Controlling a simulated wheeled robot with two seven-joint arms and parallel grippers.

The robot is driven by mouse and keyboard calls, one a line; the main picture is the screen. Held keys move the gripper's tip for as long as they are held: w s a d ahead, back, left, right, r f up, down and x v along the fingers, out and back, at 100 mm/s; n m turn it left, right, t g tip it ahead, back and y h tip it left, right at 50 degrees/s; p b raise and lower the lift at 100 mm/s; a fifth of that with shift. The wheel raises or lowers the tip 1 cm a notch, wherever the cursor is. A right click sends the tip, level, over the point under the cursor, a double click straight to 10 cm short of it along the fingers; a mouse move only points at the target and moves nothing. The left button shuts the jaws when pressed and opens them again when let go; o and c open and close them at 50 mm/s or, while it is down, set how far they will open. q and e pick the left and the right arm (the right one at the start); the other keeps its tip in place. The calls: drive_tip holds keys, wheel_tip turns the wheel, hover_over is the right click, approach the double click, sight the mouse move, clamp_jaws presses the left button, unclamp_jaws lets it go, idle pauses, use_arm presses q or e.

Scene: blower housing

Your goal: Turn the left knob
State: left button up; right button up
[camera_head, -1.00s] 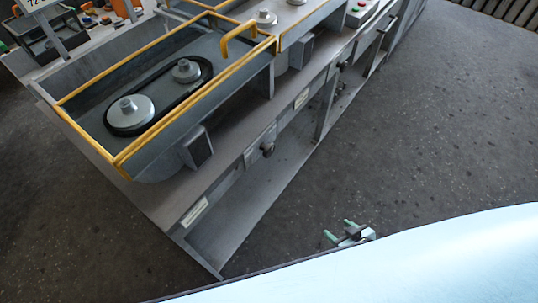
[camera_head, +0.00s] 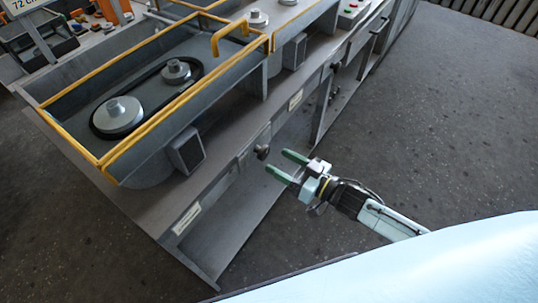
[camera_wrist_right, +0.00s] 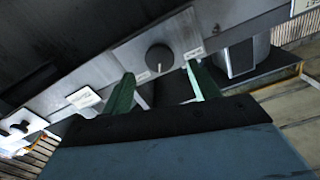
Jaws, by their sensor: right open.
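The left knob (camera_head: 262,152) is a small dark round knob on the front panel of the grey housing. It shows in the wrist view as a dark dial (camera_wrist_right: 159,58) on a lighter plate. My right gripper (camera_head: 276,160) is open, with its green fingers pointing at this knob. In the wrist view the fingertips (camera_wrist_right: 159,71) lie to either side of the dial in the picture, and I see no contact. Another dark knob (camera_head: 335,67) is farther along the panel. My left gripper is not in view.
The grey housing (camera_head: 150,215) has yellow rails (camera_head: 150,125), and a belt joins two pulleys (camera_head: 118,117) inside. A box-like part (camera_head: 187,151) sticks out above the panel. An open shelf lies below the knobs. The floor (camera_head: 440,130) to the right is clear.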

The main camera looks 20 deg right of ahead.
sight(266, 154)
drive_tip(key=x, duration=0.4)
drive_tip(key=shift+w+a, duration=0.2)
drive_tip(key=shift+a, duration=0.05)
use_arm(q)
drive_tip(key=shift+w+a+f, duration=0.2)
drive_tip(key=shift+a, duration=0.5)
